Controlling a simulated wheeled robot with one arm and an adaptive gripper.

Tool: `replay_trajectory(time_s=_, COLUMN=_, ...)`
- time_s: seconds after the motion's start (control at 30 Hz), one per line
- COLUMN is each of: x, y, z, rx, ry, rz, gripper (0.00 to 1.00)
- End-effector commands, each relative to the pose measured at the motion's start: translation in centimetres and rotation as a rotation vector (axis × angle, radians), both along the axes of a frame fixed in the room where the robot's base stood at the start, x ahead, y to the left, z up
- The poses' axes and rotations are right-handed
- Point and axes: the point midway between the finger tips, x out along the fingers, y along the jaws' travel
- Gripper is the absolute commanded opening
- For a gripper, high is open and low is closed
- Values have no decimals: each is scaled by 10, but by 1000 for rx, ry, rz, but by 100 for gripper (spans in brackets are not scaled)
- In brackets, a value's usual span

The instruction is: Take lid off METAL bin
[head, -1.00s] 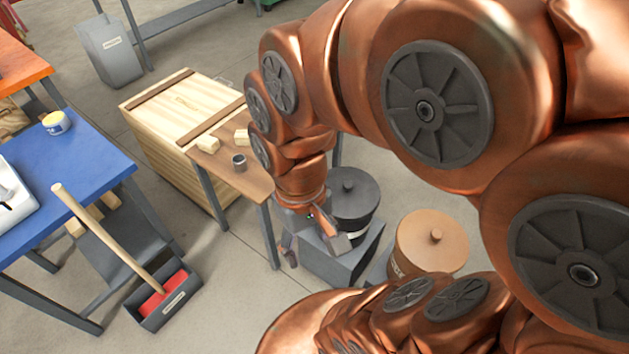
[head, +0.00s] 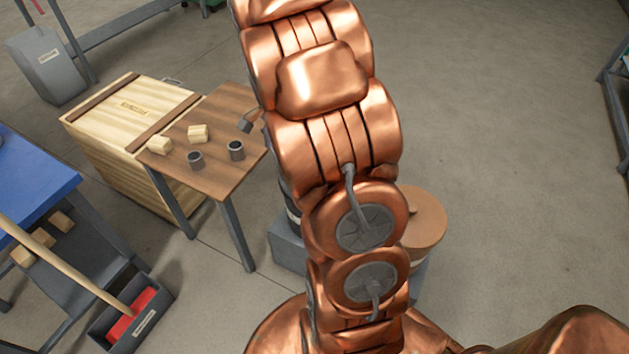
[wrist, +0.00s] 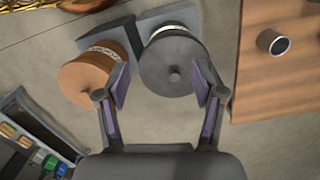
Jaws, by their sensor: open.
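In the wrist view, a round bin with a dark grey lid and centre knob (wrist: 174,74) stands beside a bin with a brown lid (wrist: 86,80). Both lids are on. The grey lid shows between the fingers, nearer the right one; the left finger overlaps the brown lid's edge. In the head view my arm hides most of the grey-lidded bin, while the brown lid (head: 424,220) shows right of the arm.
A wooden table (head: 215,178) with dark cups (head: 236,150) and wood blocks (head: 198,133) stands left of the bins. Behind it is a large wooden crate (head: 130,110). A blue-topped table (head: 35,185) is further left. Floor to the right is open.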

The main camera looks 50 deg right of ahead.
Motion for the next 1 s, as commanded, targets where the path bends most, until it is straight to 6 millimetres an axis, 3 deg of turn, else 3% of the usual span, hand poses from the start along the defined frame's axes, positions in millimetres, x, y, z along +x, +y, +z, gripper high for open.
replay_trajectory(time_s=0.03, x=6, y=-17, z=-21, rx=4, ry=4, rz=-67, gripper=68)
replay_trajectory(time_s=0.3, x=34, y=-96, z=-99, rx=12, ry=-15, rz=-415, gripper=68)
replay_trajectory(time_s=0.5, x=44, y=-144, z=-152, rx=31, ry=-32, rz=-630, gripper=68)
replay_trajectory(time_s=0.7, x=46, y=-168, z=-180, rx=48, ry=-40, rz=-749, gripper=68)
replay_trajectory(time_s=1.0, x=48, y=-171, z=-204, rx=50, ry=-41, rz=-774, gripper=68)
